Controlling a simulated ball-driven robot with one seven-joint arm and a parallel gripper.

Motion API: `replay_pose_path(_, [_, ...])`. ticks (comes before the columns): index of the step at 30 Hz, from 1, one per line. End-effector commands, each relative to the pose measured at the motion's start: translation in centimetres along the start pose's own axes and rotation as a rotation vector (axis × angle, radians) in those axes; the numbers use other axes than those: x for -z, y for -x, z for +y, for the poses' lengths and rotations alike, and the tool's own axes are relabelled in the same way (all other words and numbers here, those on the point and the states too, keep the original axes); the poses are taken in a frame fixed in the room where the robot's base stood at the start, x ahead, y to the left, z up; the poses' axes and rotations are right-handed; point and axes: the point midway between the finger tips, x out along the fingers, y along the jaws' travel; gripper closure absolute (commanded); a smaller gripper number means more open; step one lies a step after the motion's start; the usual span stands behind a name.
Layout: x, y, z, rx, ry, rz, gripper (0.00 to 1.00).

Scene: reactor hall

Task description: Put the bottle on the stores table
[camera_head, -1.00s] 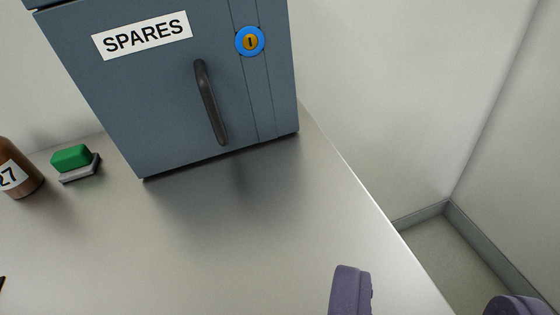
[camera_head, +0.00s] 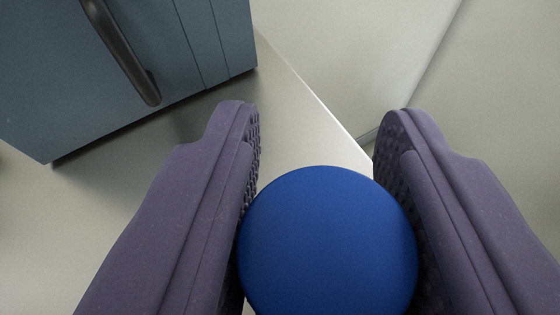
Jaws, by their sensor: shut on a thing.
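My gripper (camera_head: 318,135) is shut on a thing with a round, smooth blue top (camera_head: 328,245). The purple padded fingers touch it on its left and right sides. I look down on its top, so its body is hidden. I cannot tell from this view whether it is the bottle. The held thing is over or near the right part of a pale grey table (camera_head: 290,105). I cannot tell whether its base touches the table, or whether this is the stores table.
A blue-grey cabinet (camera_head: 75,85) with a dark bar handle (camera_head: 125,55) stands on the table at the upper left. The table's right edge runs diagonally past the fingertips. Pale walls (camera_head: 350,45) rise beyond it.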

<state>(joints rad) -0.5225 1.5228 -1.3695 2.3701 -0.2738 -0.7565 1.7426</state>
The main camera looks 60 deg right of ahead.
Motion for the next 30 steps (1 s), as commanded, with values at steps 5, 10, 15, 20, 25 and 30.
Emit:
replay_pose_path(5, [-2.9,-1.2,0.0,-0.002,0.007,-0.001,0.89])
replay_pose_path(10, [-3.0,-1.1,0.0,0.0,0.003,-0.003,0.89])
replay_pose_path(15, [-3.0,-1.1,0.0,0.0,0.003,-0.004,0.37])
replay_pose_path(20, [-2.9,-1.1,0.0,0.0,0.002,-0.003,0.34])
replay_pose_path(25, [-2.9,-1.1,0.0,0.0,0.002,-0.002,0.34])
replay_pose_path(30, [-2.9,-1.1,0.0,0.0,0.002,-0.002,0.34])
